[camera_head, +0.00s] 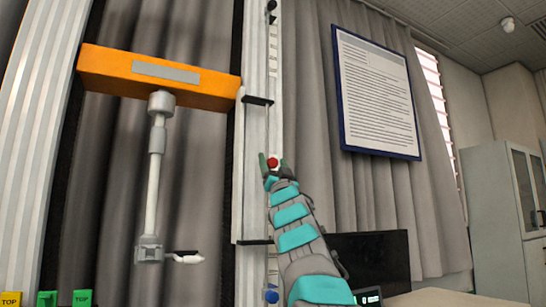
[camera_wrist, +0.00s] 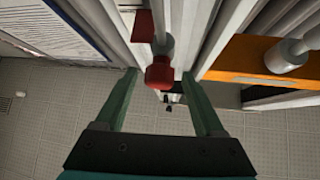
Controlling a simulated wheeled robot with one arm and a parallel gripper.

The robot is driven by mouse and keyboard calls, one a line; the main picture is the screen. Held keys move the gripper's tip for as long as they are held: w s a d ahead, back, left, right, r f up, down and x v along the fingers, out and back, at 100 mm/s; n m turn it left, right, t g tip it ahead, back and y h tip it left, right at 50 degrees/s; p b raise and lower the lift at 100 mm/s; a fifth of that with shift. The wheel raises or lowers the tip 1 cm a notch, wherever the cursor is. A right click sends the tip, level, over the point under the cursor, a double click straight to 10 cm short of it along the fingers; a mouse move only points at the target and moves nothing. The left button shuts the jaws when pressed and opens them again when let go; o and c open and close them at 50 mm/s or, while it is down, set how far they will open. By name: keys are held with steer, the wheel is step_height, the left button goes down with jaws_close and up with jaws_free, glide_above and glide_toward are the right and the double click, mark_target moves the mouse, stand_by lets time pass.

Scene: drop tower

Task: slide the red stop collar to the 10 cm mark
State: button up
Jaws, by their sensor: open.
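My gripper (camera_head: 273,167) is at the collar. Its green fingers are open in the wrist view (camera_wrist: 160,85), one on each side of the knob, with visible gaps. A scale strip (camera_head: 273,50) runs along the rail. Its marks are too small to read, so I cannot tell the collar's height.
An orange crossbeam (camera_head: 160,78) with a hanging grey rod (camera_head: 154,170) is left of the rail. A blue knob (camera_head: 271,296) is low on the rail, and a dark knob (camera_head: 271,6) is at the top. A dark monitor (camera_head: 370,262) stands lower right.

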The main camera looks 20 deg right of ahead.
steer(key=shift+w, duration=0.25)
steer(key=shift+c, duration=0.2)
steer(key=shift+r, duration=0.1)
jaws_close()
steer(key=shift+d, duration=0.1)
stand_by(0.9)
